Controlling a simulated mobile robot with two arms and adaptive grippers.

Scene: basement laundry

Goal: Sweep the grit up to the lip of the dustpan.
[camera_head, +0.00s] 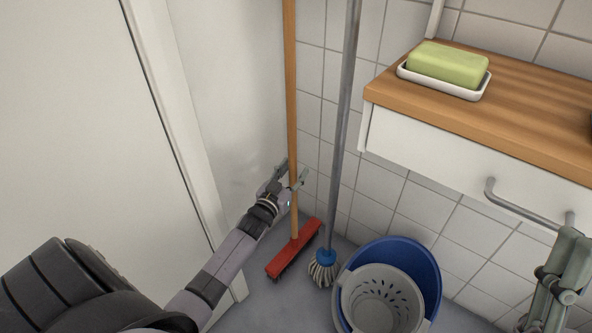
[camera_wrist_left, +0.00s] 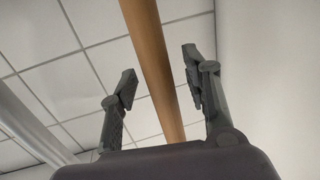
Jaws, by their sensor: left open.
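A broom with a red head (camera_head: 293,250) stands upright in the corner. Its orange-brown wooden handle (camera_head: 290,90) rises out of the top of the head view. My left gripper (camera_head: 292,174) is open at the lower part of the handle, one finger on either side. In the left wrist view the handle (camera_wrist_left: 148,45) runs between the two spread fingers, with gaps showing. My right gripper (camera_head: 566,272) is at the lower right edge, partly cut off; its jaw state is unclear. No grit or dustpan shows.
A mop (camera_head: 323,268) with a grey pole stands just right of the broom. A blue basin (camera_head: 425,262) holding a grey perforated basket (camera_head: 383,300) is beside it. A wooden counter (camera_head: 520,107) carries green soap (camera_head: 447,64) in a white dish. A white door (camera_head: 75,130) is on the left.

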